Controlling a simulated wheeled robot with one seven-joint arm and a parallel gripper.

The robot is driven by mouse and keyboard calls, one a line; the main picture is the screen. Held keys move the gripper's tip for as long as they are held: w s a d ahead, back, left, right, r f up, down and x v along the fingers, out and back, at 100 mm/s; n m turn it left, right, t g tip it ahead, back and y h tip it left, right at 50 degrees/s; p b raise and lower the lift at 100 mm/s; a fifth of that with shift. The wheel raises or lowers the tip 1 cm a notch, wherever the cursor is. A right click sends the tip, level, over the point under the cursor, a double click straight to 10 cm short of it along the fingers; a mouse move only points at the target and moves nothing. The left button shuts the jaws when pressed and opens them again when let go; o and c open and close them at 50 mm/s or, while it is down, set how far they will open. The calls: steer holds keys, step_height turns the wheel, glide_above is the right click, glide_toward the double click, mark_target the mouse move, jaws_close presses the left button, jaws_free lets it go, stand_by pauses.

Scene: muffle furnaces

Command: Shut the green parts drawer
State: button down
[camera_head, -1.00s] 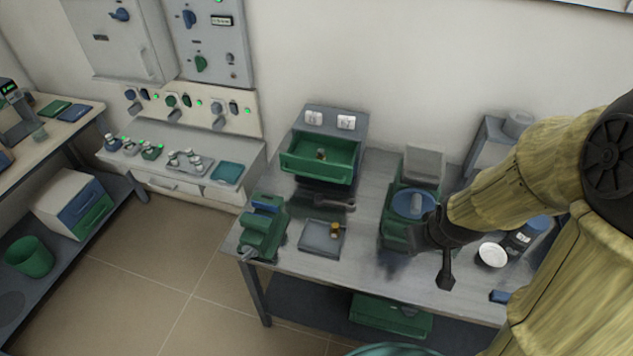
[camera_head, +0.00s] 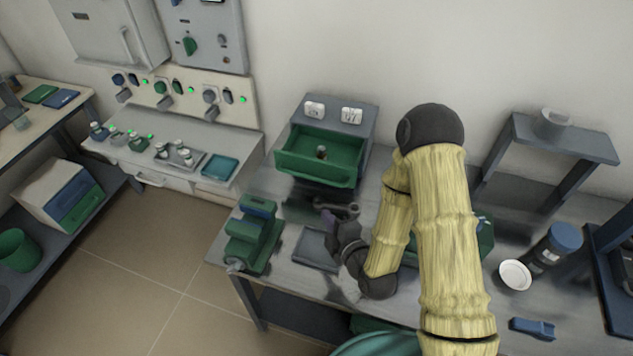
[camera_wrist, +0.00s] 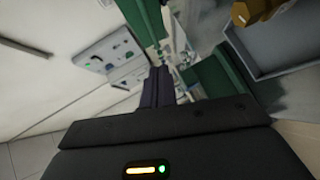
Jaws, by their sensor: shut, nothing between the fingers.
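The green parts drawer (camera_head: 318,166) sticks out of its dark grey cabinet (camera_head: 338,112) at the back of the workbench. It is open, and a small part (camera_head: 321,152) lies inside it. My gripper (camera_head: 328,218) is in front of the drawer and lower right of its front's middle, apart from it in the head view. Its closed dark fingers (camera_wrist: 157,85) show in the wrist view, with nothing between them. A green panel (camera_wrist: 143,20), seemingly the drawer, is at the top of the wrist view.
A green vise (camera_head: 252,240) stands left of my gripper. A grey tray (camera_head: 312,250) lies just below it, partly hidden by my arm. A white dish (camera_head: 515,275) and blue-capped jar (camera_head: 556,247) stand at right.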

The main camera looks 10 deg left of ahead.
steer(key=shift+s+a+f+n+t+y, duration=0.1)
steer(key=shift+a+n+t+y, duration=0.2)
steer(key=shift+a+n+t, duration=0.1)
steer(key=shift+f+b, duration=0.1)
steer(key=shift+b, duration=0.35)
steer(key=b, duration=0.9)
glide_toward(307, 178)
steer(key=x, duration=0.5)
steer(key=shift+a, duration=0.25)
steer(key=shift+w+f+p, duration=0.1)
steer(key=shift+w+p, duration=0.15)
steer(key=shift+p, duration=0.05)
